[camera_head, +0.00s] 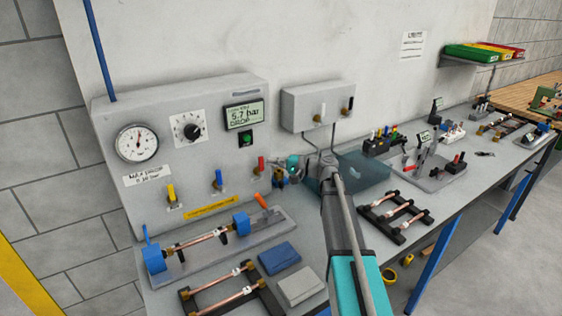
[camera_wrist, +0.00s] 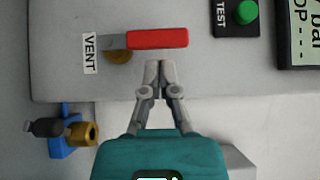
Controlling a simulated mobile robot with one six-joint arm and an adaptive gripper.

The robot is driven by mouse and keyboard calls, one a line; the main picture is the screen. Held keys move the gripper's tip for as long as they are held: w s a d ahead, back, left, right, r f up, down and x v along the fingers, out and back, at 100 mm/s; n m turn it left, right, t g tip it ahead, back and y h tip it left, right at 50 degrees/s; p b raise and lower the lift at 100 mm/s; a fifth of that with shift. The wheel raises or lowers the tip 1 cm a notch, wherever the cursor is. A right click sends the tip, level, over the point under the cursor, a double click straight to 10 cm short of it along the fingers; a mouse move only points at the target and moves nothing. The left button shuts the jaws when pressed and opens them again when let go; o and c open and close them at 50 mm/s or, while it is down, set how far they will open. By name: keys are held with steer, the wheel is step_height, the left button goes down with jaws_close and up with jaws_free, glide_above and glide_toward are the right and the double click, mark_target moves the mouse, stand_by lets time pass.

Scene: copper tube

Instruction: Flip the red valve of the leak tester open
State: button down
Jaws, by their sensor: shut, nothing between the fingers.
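The red valve handle (camera_head: 261,165) stands upright on the leak tester (camera_head: 205,100), at the right end of its row of valves. In the wrist view the red handle (camera_wrist: 158,39) lies across the picture, with a grey root and a brass body (camera_wrist: 118,57) beside the VENT label (camera_wrist: 90,53). My gripper (camera_wrist: 159,66) is shut and empty. Its fingertips are just below the handle's side in the wrist view, apart by a small gap or nearly touching. In the head view my gripper (camera_head: 290,169) is just right of the red valve.
A yellow valve (camera_head: 171,194) and a blue valve (camera_head: 218,180) stand left of the red one. The green TEST button (camera_wrist: 243,12) and the display (camera_head: 244,114) are above. A fixture with a copper tube (camera_head: 195,240) lies below. A grey wall box (camera_head: 317,106) is at right.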

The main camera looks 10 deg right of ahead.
steer(key=shift+a, duration=0.25)
stand_by(0.3)
